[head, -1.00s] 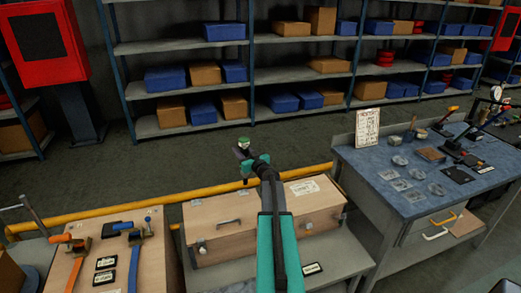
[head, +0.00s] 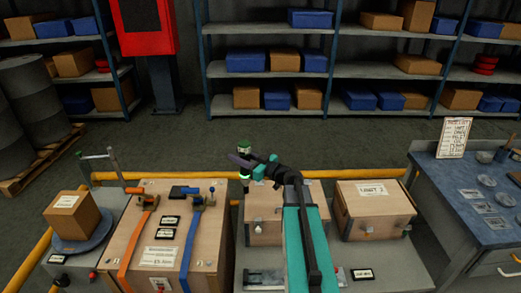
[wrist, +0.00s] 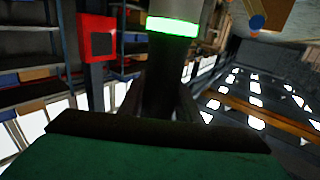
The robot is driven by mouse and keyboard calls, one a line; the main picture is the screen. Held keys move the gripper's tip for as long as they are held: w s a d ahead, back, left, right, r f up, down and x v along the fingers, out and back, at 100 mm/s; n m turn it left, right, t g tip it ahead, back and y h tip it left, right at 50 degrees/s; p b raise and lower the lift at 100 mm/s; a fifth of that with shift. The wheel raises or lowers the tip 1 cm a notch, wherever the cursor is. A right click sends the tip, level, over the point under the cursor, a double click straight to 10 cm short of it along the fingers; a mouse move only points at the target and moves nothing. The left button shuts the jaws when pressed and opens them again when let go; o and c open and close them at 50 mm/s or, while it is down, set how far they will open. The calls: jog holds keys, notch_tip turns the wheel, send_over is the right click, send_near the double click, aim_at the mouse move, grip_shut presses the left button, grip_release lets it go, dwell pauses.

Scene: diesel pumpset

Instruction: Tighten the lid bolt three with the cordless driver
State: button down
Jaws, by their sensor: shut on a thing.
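My gripper (head: 250,166) is in the air at the end of my teal arm, above the back edge of the wooden case. It is shut on an upright dark tool with a glowing green ring, which I take as the cordless driver (head: 246,181). In the wrist view the driver's dark body and green ring (wrist: 173,26) rise between the fingers (wrist: 172,105). I cannot make out lid bolt three in either view.
Further left, a cardboard box (head: 72,213) sits on a round blue plate. A blue-topped workbench (head: 455,205) stands at right. A yellow rail (head: 330,174) runs behind the benches; the floor beyond is clear.

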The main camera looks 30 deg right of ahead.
jog(key=s+a+n+g+y, duration=0.3)
jog(key=s+a+y, duration=0.1)
jog(key=a, duration=0.8)
jog(key=s+a+f+n+g+y+b, duration=0.1)
jog(key=s+a+n+g+y, duration=0.2)
jog(key=a, duration=1)
jog(key=shift+s+a+n+y, duration=0.3)
jog(key=shift+s+y, duration=0.2)
jog(key=shift+s, duration=0.75)
